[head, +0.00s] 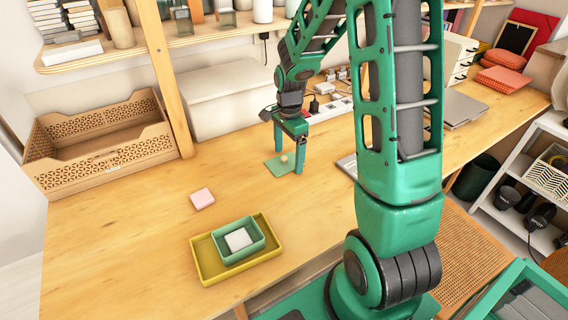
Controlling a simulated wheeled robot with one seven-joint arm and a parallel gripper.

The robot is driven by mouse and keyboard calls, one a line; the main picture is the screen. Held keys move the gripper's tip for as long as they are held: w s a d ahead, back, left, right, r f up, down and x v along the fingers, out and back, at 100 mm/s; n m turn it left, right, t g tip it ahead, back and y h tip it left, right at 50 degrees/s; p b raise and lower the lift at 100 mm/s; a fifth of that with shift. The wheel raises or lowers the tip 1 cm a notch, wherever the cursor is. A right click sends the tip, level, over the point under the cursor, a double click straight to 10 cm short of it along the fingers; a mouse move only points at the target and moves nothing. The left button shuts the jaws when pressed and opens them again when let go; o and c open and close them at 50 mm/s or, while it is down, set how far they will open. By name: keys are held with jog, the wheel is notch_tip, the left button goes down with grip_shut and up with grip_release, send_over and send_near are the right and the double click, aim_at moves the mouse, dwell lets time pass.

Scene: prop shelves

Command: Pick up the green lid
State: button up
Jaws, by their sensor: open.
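The green lid (275,167) is a flat square with a small light knob (284,159) on top, lying on the wooden table in the head view. My gripper (288,163) points down right over the lid, its two green fingers apart on either side of the knob. The fingertips are close to the lid's level; whether they touch it I cannot tell. The right finger covers part of the lid's right side.
A yellow tray (205,268) holds a green box (222,255) with a white block (238,239) in it. A pink block (202,198) lies behind them. A wooden crate (95,165) stands at the left, a white box (225,105) behind. The table between lid and tray is clear.

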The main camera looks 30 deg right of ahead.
jog(key=shift+f, duration=0.1)
jog(key=c, duration=1.1)
